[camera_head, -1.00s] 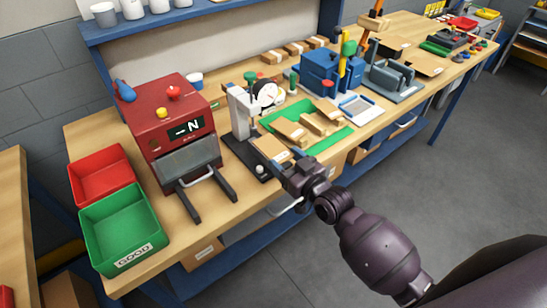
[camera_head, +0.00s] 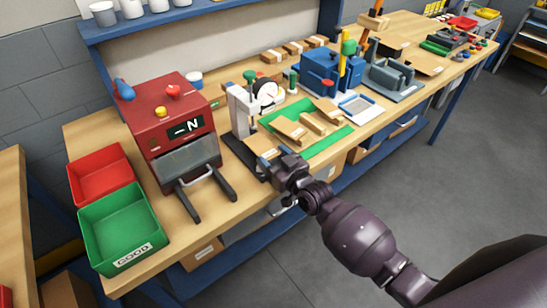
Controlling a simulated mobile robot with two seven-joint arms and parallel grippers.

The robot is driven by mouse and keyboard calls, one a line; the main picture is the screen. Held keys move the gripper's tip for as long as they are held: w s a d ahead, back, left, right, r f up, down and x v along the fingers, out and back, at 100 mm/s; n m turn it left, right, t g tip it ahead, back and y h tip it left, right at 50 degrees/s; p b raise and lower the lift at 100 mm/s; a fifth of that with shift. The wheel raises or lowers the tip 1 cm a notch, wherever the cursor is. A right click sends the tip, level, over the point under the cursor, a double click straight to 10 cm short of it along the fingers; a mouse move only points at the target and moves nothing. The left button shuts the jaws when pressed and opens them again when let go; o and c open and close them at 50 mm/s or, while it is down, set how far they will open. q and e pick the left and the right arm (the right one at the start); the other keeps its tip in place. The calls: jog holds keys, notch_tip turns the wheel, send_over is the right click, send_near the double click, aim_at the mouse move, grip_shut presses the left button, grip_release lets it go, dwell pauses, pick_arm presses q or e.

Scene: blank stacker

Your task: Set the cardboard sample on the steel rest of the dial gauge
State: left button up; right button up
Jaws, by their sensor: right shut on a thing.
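The dial gauge (camera_head: 239,112) stands mid-bench, with a pale upright column, a round white dial (camera_head: 266,92) and a dark base (camera_head: 241,151). My right gripper (camera_head: 270,158) is low over the front right part of that base. It is shut on the tan cardboard sample (camera_head: 261,143), which shows only in part beyond the fingers, below the dial. The steel rest cannot be made out clearly. I cannot tell whether the sample touches it. My left gripper is not in view.
Left of the gauge stands a red tester (camera_head: 172,118) with two dark front feet. Green (camera_head: 122,231) and red (camera_head: 100,174) bins sit farther left. Right of the gauge, tan blocks lie on a green mat (camera_head: 328,139). A blue machine (camera_head: 322,72) stands behind.

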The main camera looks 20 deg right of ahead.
jog(key=shift+f, duration=0.15)
jog(key=o, duration=0.9)
jog(key=shift+r, duration=0.25)
jog(key=v, duration=1.2)
jog(key=s+d+f+m+g+h, duration=0.1)
jog(key=s+d+f+h, duration=0.1)
jog(key=s+f, duration=0.2)
jog(key=s+d+f+m+g+h, duration=0.1)
jog(key=s+d+f+g+h, duration=0.1)
jog(key=s+f, duration=0.2)
jog(key=s+d+f+m+g+h, duration=0.1)
jog(key=s+d+f+g+h, duration=0.1)
jog(key=s, duration=0.5)
jog(key=shift+s+d+f, duration=0.1)
jog(key=shift+d+f, duration=0.2)
jog(key=shift+f, duration=0.6)
